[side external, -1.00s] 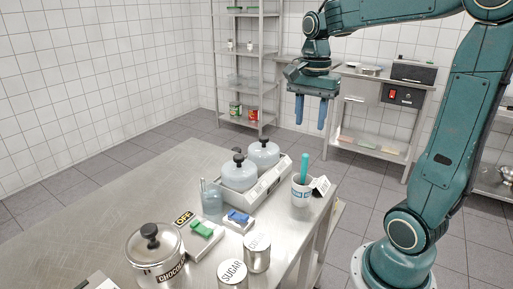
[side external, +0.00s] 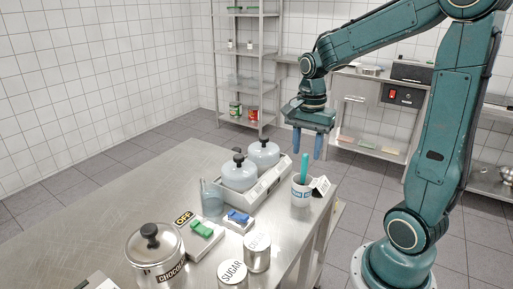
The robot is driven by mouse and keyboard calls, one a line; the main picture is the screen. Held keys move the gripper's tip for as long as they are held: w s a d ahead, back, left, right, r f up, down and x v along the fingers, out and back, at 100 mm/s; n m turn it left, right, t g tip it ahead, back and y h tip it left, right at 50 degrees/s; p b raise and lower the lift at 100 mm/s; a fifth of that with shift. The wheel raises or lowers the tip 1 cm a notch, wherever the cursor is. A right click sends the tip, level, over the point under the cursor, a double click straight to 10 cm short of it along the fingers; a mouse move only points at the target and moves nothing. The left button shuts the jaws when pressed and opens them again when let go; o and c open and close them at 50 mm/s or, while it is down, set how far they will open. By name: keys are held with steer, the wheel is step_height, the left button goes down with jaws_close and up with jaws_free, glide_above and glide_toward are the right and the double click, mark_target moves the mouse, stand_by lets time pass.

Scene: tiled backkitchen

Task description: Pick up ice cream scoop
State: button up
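The ice cream scoop shows only as a teal handle (side external: 304,167) standing up out of a white cup (side external: 300,191) with blue markings; its lower end is hidden inside the cup. The cup stands near the right edge of the steel table. My gripper (side external: 308,151) points downward with two blue fingers apart. It is empty. In this view its fingertips appear just above the top of the handle, and I cannot tell how far in depth they are from it.
A small label card (side external: 320,186) stands beside the cup. Left of it is a metal unit (side external: 262,188) with lidded clear tubs. A clear beaker (side external: 211,198), green switch (side external: 202,229), blue switch (side external: 238,217), sugar tin (side external: 232,272) and chocolate pot (side external: 154,250) stand nearer.

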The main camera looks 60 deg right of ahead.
mark_target(306, 154)
steer(key=shift+f, duration=2.15)
jaws_close()
